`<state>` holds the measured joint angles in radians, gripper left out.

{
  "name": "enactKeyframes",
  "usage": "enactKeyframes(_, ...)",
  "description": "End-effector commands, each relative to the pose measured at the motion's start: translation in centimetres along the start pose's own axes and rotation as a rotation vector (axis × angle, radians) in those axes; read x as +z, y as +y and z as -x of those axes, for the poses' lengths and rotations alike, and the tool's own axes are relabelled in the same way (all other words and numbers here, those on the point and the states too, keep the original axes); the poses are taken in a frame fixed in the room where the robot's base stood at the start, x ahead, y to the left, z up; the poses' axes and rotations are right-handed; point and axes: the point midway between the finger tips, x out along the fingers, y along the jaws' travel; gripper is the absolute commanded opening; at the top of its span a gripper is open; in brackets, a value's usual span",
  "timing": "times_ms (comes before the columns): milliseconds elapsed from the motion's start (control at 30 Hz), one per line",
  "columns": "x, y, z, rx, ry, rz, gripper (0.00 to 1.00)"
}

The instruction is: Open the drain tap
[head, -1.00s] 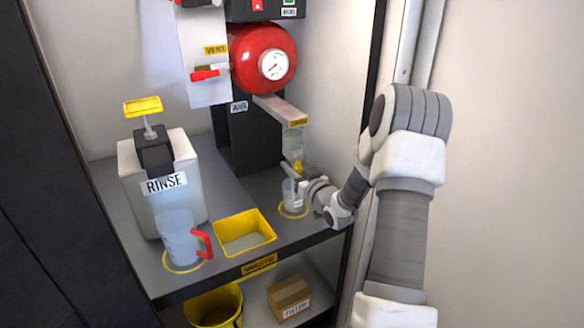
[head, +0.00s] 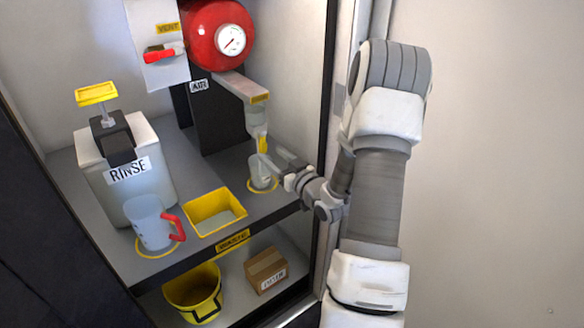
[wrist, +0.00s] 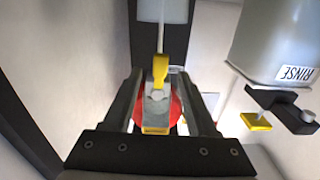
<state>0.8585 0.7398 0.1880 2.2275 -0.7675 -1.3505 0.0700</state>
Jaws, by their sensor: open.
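The drain tap's yellow lever (head: 263,143) hangs under the clear bowl (head: 257,120) at the end of the grey bracket, pointing down. A small clear cup (head: 261,172) stands below it in a yellow ring. My gripper (head: 274,160) is open, just below and to the right of the lever, near the cup's top. In the wrist view the yellow lever (wrist: 160,68) appears between the two spread fingers of my gripper (wrist: 160,82), with a visible gap on each side. I cannot tell how far the lever is in depth from the fingertips.
A yellow waste tray (head: 214,212), a clear jug with red handle (head: 151,224) and a RINSE container (head: 125,180) share the shelf. A red tank (head: 212,35) and red vent lever (head: 160,54) are above. The cabinet's right post (head: 328,90) is close to my arm.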

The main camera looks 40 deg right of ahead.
Motion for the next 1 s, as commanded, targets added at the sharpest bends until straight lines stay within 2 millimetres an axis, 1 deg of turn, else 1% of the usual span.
enactKeyframes(33,-0.2,0.1,1.4,0.003,-0.003,-0.002,0.57)
enactKeyframes(200,-0.1,0.1,5.2,0.003,-0.002,-0.001,0.57)
enactKeyframes(300,-0.1,0.1,6.8,0.002,-0.001,0.000,0.57)
enactKeyframes(400,0.0,0.1,8.0,0.001,-0.001,0.000,0.57)
enactKeyframes(600,0.0,0.0,8.8,-0.001,0.000,0.000,0.57)
enactKeyframes(1000,0.0,0.0,8.8,-0.001,0.000,0.000,0.57)
